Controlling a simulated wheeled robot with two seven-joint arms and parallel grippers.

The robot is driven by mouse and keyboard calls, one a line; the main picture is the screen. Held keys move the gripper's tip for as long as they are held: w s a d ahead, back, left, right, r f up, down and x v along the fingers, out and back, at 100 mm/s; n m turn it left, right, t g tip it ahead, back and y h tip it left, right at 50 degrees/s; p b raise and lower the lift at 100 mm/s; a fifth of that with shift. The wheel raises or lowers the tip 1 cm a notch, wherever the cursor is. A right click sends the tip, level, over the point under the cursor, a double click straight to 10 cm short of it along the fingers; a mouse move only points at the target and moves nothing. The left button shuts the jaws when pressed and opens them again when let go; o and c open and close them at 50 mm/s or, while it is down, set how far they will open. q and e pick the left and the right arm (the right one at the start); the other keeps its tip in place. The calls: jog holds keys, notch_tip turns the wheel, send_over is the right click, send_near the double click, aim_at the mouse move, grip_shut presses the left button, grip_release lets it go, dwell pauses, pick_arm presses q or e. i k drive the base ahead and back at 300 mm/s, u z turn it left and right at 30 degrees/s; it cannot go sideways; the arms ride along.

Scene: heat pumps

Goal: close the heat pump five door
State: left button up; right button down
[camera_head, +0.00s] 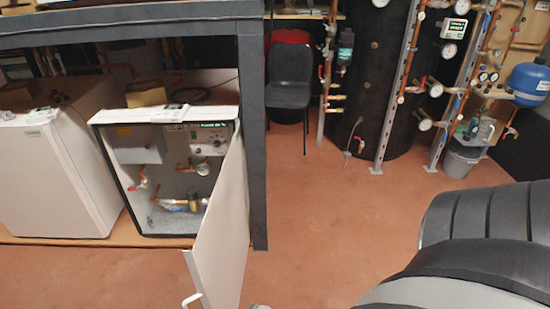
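The heat pump (114,160) is a white cabinet with its front open. Its inside shows a grey box, a control panel, copper pipes and valves. Its white door (222,225) is hinged on the right side and stands wide open, swung out toward me. A white curved handle (192,299) sits at the door's lower near edge, close to the bottom of the picture. No gripper shows. A large dark ribbed arm part, apparently mine, fills the lower right, apart from the door.
A closed white cabinet (52,172) stands to the left. A dark frame post (252,150) rises just behind the open door. A black chair (290,82), a dark tank (375,75) and pipework stand at the back. The reddish floor (320,210) in the middle is clear.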

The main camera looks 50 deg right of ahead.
aim_at(217, 262)
jog(key=z, duration=1.05)
jog(key=i, duration=0.5)
jog(key=k, duration=0.5)
jog(key=z, duration=1.15)
jog(key=k, duration=0.7)
jog(key=u, duration=1.2)
jog(key=i, duration=1)
jog(key=u, duration=0.05)
